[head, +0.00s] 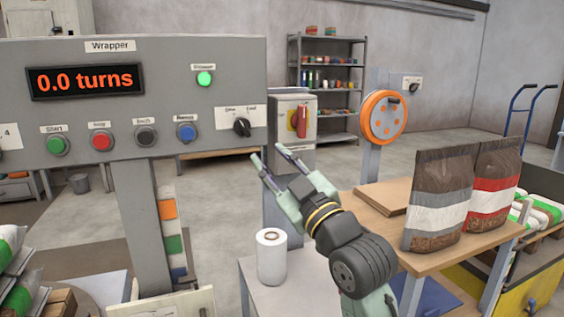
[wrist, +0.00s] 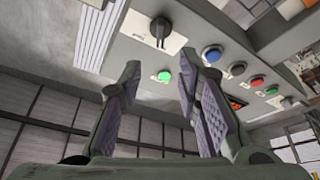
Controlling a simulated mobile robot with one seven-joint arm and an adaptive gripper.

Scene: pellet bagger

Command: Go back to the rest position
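My gripper (head: 268,160) is raised in front of the lower right of the grey Wrapper panel (head: 190,88). Its two fingers are apart with nothing between them. In the wrist view the open fingers (wrist: 157,85) point up toward the panel's underside and front. The black selector knob (head: 242,127) on the panel is just above and left of the fingertips in the head view, and a gap seems to lie between them. The knob also shows in the wrist view (wrist: 160,30), beyond the fingers. The panel display (head: 85,81) reads 0.0 turns.
A white roll (head: 271,257) stands on a low table below my arm. Two pellet bags (head: 440,200) stand on a wooden table (head: 385,222) at right. Open floor lies farther back.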

